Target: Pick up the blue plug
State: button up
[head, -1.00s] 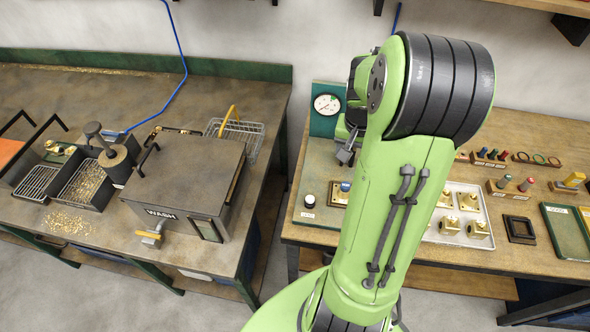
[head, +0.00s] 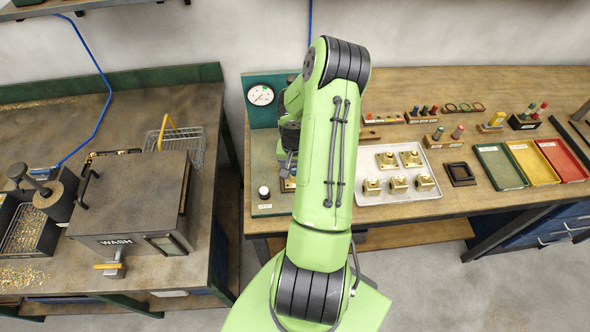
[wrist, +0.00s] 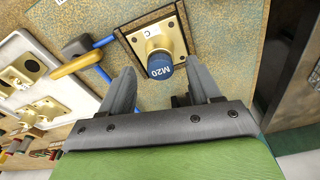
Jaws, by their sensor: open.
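The blue plug (wrist: 160,66), marked M20, sits upright on a brass block (wrist: 150,38) in a dark square fixture labelled C in the wrist view. My gripper (wrist: 162,78) is open, with one grey finger to the left of the plug and one to the right. The plug is just beyond or between the fingertips; I cannot tell how deep, and no contact shows. In the head view, my gripper (head: 289,160) hangs over the green board at the left of the right bench, where it and my arm largely hide the plug.
A pale tray (head: 430,201) of brass blocks lies right of my arm. A pressure gauge (head: 260,95) stands behind. Green, yellow and red trays (head: 553,160) are farther right.

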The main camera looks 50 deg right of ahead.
jog(key=shift+w+d+f, duration=0.1)
jog(key=shift+f, duration=0.4)
jog(key=shift+c, duration=0.7)
jog(key=c, duration=1)
